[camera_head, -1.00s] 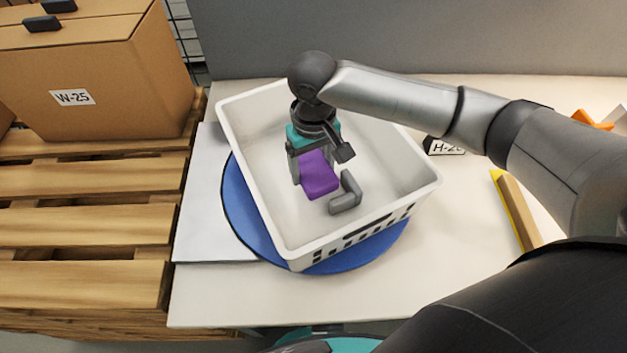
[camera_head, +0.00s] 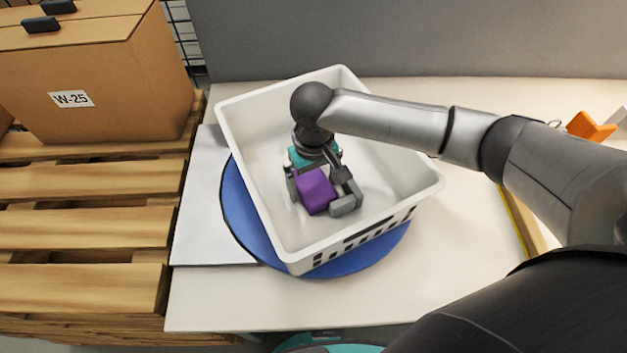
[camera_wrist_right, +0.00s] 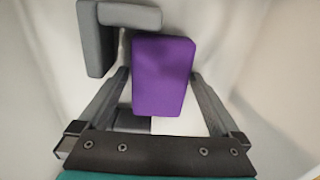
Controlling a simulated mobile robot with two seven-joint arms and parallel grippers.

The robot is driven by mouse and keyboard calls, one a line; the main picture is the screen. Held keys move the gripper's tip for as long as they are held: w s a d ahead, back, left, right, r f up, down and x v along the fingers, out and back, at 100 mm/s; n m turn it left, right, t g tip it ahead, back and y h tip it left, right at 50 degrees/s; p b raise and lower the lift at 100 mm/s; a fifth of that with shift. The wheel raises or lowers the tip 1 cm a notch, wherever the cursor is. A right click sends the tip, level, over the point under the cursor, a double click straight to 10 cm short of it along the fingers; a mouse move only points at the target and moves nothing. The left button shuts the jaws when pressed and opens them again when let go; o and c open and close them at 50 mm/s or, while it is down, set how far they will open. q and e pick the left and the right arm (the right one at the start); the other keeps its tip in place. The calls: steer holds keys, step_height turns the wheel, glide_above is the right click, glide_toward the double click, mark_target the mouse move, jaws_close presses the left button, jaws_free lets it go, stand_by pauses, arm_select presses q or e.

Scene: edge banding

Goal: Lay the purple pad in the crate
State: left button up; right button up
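The purple pad (camera_head: 315,190) is inside the white crate (camera_head: 265,222), low down near its floor. It also shows in the right wrist view (camera_wrist_right: 163,80). My right gripper (camera_head: 322,188) reaches down into the crate with one finger on either side of the pad. In the right wrist view the fingers (camera_wrist_right: 160,78) are wide apart, with a thin gap beside the pad, so it looks open around the pad. Whether the pad lies fully flat is hard to tell. My left gripper is not in view.
A grey L-shaped piece (camera_head: 346,203) lies in the crate close beside the pad. The crate stands on a blue round mat (camera_head: 238,205) on the white table. A box marked W-25 (camera_head: 110,95) stands on a wooden pallet (camera_head: 80,235) at left.

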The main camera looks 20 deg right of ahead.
mark_target(313, 183)
step_height(313, 183, up, 12)
steer(key=p, duration=0.2)
steer(key=shift+r, duration=0.15)
stand_by(0.4)
stand_by(0.3)
